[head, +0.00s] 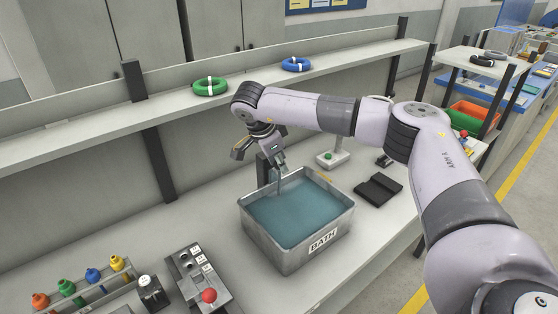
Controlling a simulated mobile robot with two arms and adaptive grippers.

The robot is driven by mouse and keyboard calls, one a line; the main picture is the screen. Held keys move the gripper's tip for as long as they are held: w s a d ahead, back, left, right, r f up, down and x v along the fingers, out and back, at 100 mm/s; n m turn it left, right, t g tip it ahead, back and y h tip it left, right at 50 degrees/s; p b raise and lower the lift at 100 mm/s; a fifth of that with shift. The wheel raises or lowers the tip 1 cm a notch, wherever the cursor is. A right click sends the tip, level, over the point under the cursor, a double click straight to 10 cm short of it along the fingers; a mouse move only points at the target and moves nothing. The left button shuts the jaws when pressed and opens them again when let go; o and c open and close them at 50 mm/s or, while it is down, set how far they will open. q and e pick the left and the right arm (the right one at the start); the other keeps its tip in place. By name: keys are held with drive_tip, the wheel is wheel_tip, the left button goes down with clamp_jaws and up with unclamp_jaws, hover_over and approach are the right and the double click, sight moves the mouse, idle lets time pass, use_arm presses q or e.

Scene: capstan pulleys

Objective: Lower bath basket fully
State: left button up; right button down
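A grey metal tank labelled BATH (274,249) stands on the bench, filled with blue-green liquid (300,212). My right gripper (264,155) is above the tank's back left rim, at the end of the arm that comes in from the right. Its fingers are small and partly hidden, so I cannot tell whether they are open or shut. A thin upright rod (279,182) runs from just below the gripper down to the liquid. I cannot tell whether the gripper touches it. No basket body shows clearly. My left gripper is not in view.
A control box with a red button (209,296) and a rack of coloured bottles (82,287) are left of the tank. A black pad (379,190) and a green-button box (333,158) are to its right. Green (210,87) and blue (297,64) rings lie on the shelf above.

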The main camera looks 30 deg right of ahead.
idle(0.3)
drive_tip(key=c, duration=1.2)
unclamp_jaws()
drive_tip(key=shift+r, duration=0.1)
wheel_tip(320, 180, up, 8)
drive_tip(key=p, duration=0.5)
drive_tip(key=shift+p, duration=0.35)
